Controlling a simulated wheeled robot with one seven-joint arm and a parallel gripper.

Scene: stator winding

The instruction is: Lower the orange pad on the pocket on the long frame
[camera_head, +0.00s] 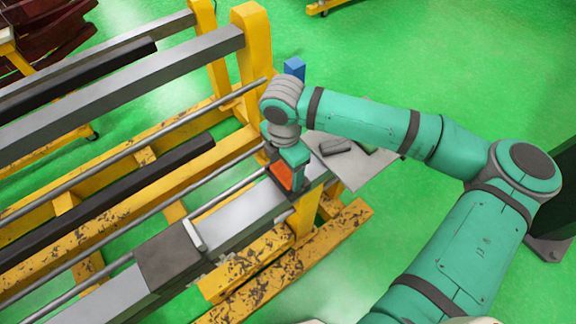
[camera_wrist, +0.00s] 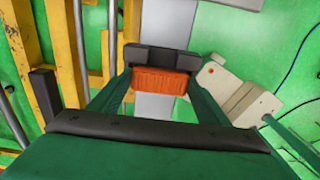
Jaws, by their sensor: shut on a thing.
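My gripper (camera_wrist: 160,88) is shut on the orange pad (camera_wrist: 165,80), which sits between its two green fingers in the wrist view. A dark grey block (camera_wrist: 160,56) lies against the pad's far side. In the head view the orange pad (camera_head: 281,176) shows beneath my gripper (camera_head: 288,170), over the right end of the long grey frame (camera_head: 240,212). I cannot tell whether the pad touches the frame; the pocket is not clearly visible.
A grey plate (camera_head: 350,172) with small dark parts stands right of the frame. A blue block (camera_head: 294,67) is behind my wrist. Yellow posts (camera_head: 252,45) and long rods (camera_head: 130,142) lie to the left. A white device (camera_wrist: 240,100) is at right in the wrist view.

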